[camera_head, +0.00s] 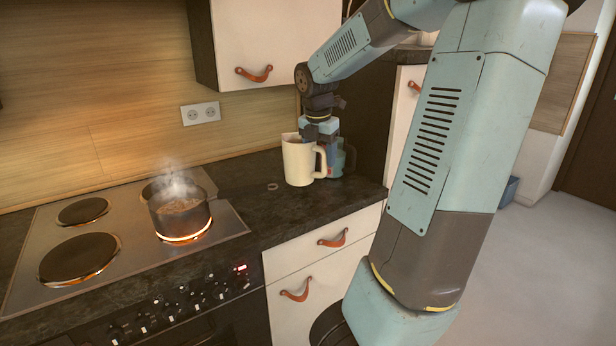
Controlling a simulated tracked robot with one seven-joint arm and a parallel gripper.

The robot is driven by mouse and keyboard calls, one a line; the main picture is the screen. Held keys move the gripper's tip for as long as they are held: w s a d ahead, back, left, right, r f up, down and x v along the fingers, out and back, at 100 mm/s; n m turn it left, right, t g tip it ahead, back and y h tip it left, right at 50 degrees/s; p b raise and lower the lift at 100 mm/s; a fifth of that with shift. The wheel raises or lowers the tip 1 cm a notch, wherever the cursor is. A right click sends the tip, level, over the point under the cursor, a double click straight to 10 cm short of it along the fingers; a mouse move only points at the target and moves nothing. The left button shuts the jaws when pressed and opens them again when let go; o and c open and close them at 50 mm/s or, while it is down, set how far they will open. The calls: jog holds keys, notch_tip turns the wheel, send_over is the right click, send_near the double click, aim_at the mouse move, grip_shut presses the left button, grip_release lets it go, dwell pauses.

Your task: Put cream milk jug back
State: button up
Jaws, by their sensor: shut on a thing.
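The cream milk jug (299,162) is upright over the dark counter, to the right of the hob, with its handle facing right. My gripper (319,137) comes down from above and is shut on the jug near its rim. The fingertips are partly hidden by the jug. Whether the jug's base touches the counter or hangs just above it I cannot tell.
A teal-blue thing (346,158) stands close behind the jug, partly hidden. A steaming pot (181,214) sits on a glowing hob plate. A small ring (272,187) lies on the counter (262,215). A white wall cupboard (275,40) hangs above.

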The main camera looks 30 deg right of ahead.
aim_at(314, 155)
jog(key=shift+w+d+f, duration=0.1)
jog(key=shift+w+f, duration=0.2)
jog(key=shift+w, duration=0.35)
jog(key=shift+w+d+f, duration=0.1)
jog(key=shift+w+f, duration=0.25)
jog(key=shift+w, duration=0.35)
jog(key=shift+w+d+f, duration=0.1)
jog(key=shift+w+f, duration=0.2)
jog(key=shift+w, duration=0.35)
jog(key=shift+w+d+f, duration=0.15)
jog(key=shift+w+f, duration=0.6)
jog(key=shift+f, duration=0.75)
jog(key=shift+w+d+f, duration=0.2)
jog(key=shift+w+f, duration=0.6)
jog(key=shift+f, duration=0.65)
jog(key=shift+w+d+f, duration=0.15)
jog(key=shift+w+f, duration=0.6)
jog(key=shift+f, duration=0.75)
jog(key=o, duration=1.4)
